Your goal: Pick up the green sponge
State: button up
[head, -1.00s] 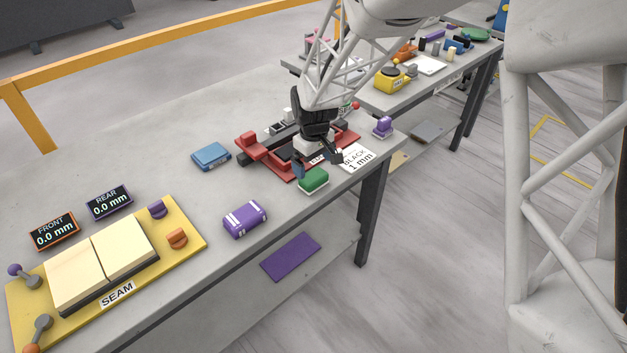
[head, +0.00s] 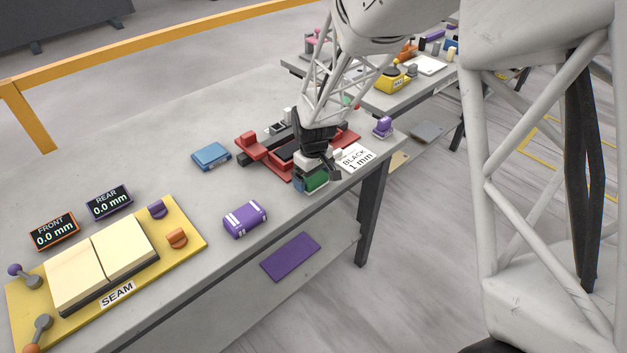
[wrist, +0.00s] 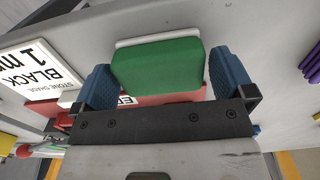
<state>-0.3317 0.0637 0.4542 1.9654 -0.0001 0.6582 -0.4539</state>
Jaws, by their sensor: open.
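The green sponge (head: 316,181) lies near the front edge of the stone-grey table, with a pale layer along one side. In the wrist view the sponge (wrist: 158,66) sits between the two blue finger pads of my gripper (wrist: 165,82). The fingers are apart, with a small gap at the left pad and a gap at the right pad. In the head view my gripper (head: 316,178) is down over the sponge and hides part of it.
A red fixture (head: 262,151) stands just behind the sponge. A white "BLACK 1 mm" card (head: 356,157) lies to its right. A purple block with white bands (head: 245,219) and a blue block (head: 211,156) lie to the left. The table's front edge is close.

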aim_at(314, 177)
dwell(0.3)
jog(key=c, duration=0.7)
jog(key=shift+r, duration=0.15)
jog(key=shift+r, duration=0.5)
jog(key=shift+s+d+r, duration=0.1)
jog(key=shift+s+r, duration=0.1)
jog(key=shift+r, duration=0.4)
jog(key=shift+s+r, duration=0.15)
jog(key=shift+r, duration=0.4)
jog(key=s+d, duration=0.1)
jog(key=s, duration=0.3)
jog(key=s+d+r, duration=0.1)
jog(key=s+d, duration=0.1)
jog(key=s, duration=0.3)
jog(key=s+d, duration=0.1)
jog(key=s, duration=0.4)
jog(key=shift+s+d+r, duration=0.2)
jog(key=shift+d, duration=0.2)
